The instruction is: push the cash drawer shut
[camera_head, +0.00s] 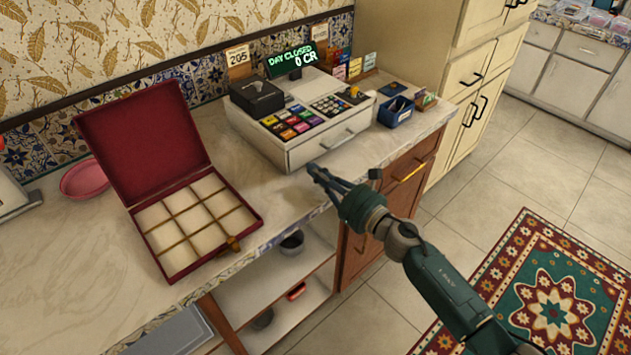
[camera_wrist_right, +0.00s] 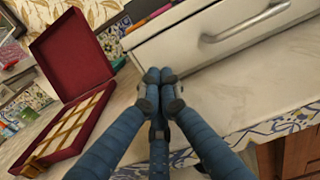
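The cash drawer (camera_head: 330,143) is the white front of the cash register (camera_head: 300,115) on the counter, with a metal bar handle. In the head view it looks about flush with the register body; I make out no clear gap. In the right wrist view the drawer front (camera_wrist_right: 185,45) and its handle (camera_wrist_right: 245,24) fill the top. My right gripper (camera_head: 316,171) is just in front of the drawer's left part, low over the counter. Its fingertips (camera_wrist_right: 160,76) are together with nothing between them. I cannot tell whether they touch the drawer. My left gripper is not in view.
An open red compartment box (camera_head: 190,225) lies left of the register. A black box (camera_head: 257,96) sits on the register's top. A blue container (camera_head: 395,112) stands to its right. The counter (camera_head: 285,205) between box and register is clear.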

